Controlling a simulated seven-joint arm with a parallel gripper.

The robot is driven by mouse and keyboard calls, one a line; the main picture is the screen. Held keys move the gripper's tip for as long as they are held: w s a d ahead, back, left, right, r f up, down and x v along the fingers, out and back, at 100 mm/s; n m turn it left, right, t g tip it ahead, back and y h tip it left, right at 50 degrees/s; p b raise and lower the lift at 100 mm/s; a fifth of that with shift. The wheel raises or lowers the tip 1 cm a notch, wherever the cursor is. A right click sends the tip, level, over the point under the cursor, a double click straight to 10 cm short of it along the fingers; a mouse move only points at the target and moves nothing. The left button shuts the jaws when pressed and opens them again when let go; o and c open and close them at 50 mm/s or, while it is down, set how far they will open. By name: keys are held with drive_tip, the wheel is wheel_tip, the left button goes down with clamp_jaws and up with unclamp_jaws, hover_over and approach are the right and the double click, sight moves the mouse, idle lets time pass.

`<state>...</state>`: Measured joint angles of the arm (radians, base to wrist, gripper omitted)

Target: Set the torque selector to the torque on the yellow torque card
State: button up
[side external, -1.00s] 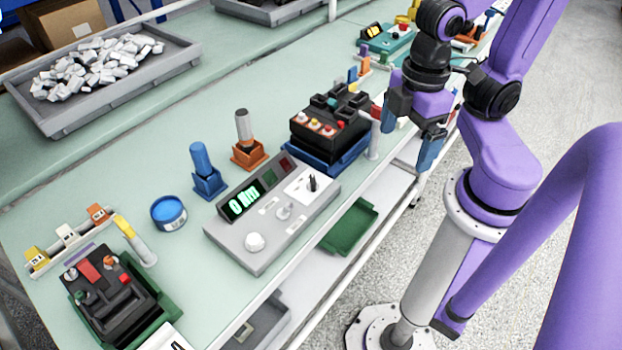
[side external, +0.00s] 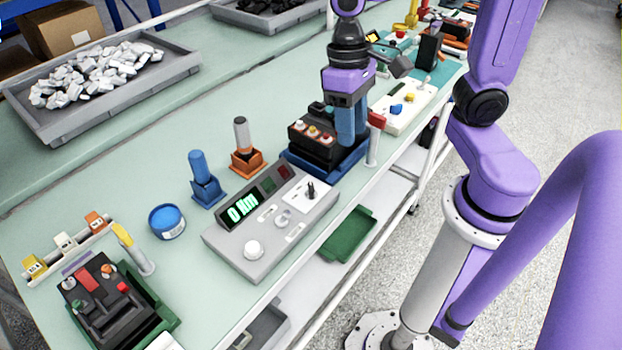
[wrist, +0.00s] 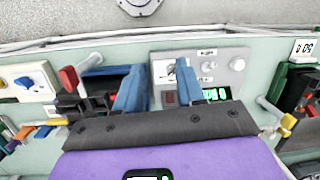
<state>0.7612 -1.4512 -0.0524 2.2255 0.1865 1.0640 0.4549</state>
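The grey tester box (side external: 222,236) stands near the bench's front edge, with a green-lit display (side external: 243,208) that appears to read 0 Nm. It carries a round white knob (side external: 253,250) and a black knob (side external: 310,189) on a white plate; I cannot tell from labels which is the torque selector. The box also shows in the wrist view (wrist: 222,76). The yellow torque card (side external: 35,266) stands at the left end of a card rack; its print is too small to read. My gripper (side external: 354,126) is open and empty, blue fingers apart, above the black device right of the box.
The black device (side external: 315,150) sits in a blue tray beside a red-topped post (side external: 374,140). Blue and orange holders (side external: 248,163) with upright handles stand behind the box. A blue tin (side external: 167,221) is left of it. A green tray (side external: 348,233) lies below the bench edge.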

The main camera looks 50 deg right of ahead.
drive_tip(key=w+d+m+g+y, duration=0.1)
drive_tip(key=w+m+y, duration=0.1)
drive_tip(key=w+m, duration=0.75)
drive_tip(key=m, duration=0.1)
approach(311, 185)
drive_tip(key=x, duration=0.9)
clamp_jaws()
